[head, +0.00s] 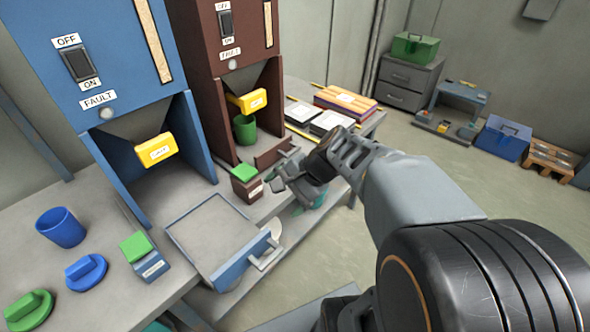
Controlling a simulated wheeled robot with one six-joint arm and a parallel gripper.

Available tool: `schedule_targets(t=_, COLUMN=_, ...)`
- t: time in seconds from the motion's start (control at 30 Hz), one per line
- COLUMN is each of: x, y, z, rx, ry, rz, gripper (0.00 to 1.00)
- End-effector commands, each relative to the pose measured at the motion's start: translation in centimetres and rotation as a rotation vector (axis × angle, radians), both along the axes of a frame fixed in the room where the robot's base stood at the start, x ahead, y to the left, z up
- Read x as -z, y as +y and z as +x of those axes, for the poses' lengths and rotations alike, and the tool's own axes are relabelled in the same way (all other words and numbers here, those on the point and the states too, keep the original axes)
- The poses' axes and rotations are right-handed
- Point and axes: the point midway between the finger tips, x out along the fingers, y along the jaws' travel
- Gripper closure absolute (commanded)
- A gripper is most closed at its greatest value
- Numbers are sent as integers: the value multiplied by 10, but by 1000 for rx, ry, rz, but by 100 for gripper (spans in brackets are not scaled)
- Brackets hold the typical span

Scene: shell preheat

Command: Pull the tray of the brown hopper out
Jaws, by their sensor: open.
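The brown hopper (226,75) stands at the back of the bench, right of the blue one. The low brown front of its tray (268,156) shows at the foot of the hopper; the handle cannot be made out behind my gripper. A green cup (244,132) stands inside the hopper's bay, under the yellow chute flap (247,102). My gripper (277,174) is open, just in front of the brown tray front and right of the small brown box with a green top (245,184). I cannot tell whether it touches the tray.
The blue hopper (95,75) has its tray (214,232) out over the bench edge. A blue cup (61,228), blue lid (86,272), green lid (29,308) and blue box with a green top (145,258) stand left. Books (345,104) lie right of the brown hopper.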

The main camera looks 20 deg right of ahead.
Motion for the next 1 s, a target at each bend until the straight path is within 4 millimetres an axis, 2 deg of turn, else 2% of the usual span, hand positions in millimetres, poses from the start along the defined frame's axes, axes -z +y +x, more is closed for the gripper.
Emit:
schedule_targets(t=0.03, x=40, y=-8, z=17, rx=137, ry=36, rz=139, gripper=2)
schedule_targets(t=0.1, x=56, y=-21, z=39, rx=315, ry=70, rz=334, gripper=0)
schedule_targets(t=0.17, x=67, y=-38, z=58, rx=454, ry=88, rz=497, gripper=0)
schedule_targets(t=0.3, x=87, y=-90, z=90, rx=716, ry=97, rz=833, gripper=0)
schedule_targets(t=0.5, x=102, y=-156, z=110, rx=927, ry=63, rz=1164, gripper=0)
schedule_targets(t=0.6, x=105, y=-175, z=113, rx=975, ry=49, rz=1253, gripper=0)
schedule_targets(t=0.77, x=106, y=-183, z=125, rx=1002, ry=37, rz=1309, gripper=0)
schedule_targets(t=1.0, x=106, y=-164, z=164, rx=999, ry=37, rz=1311, gripper=0)
